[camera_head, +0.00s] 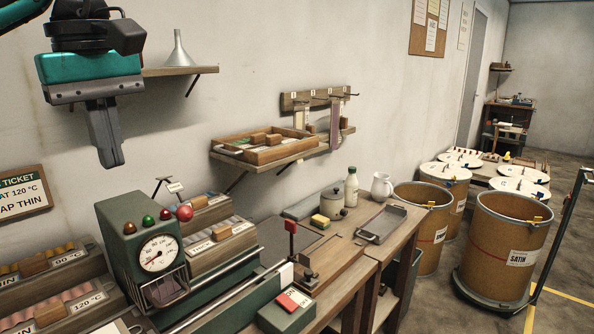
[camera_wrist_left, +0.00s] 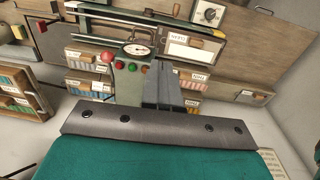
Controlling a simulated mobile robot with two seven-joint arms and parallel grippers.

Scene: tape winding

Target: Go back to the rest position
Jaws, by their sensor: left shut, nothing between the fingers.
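My left gripper (camera_head: 110,160) hangs at the upper left of the head view, with its fingers pointing down. It is shut and empty, in the air above the bench and in front of the wall. In the left wrist view its closed fingers (camera_wrist_left: 165,104) show in the middle, with the green machine and its dial behind them. My right gripper is not in view.
The green machine with a dial (camera_head: 158,253) stands on the bench below my left gripper. A wall shelf with a metal funnel (camera_head: 179,50) is just right of the gripper. Large drums (camera_head: 503,246) stand on the floor at right.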

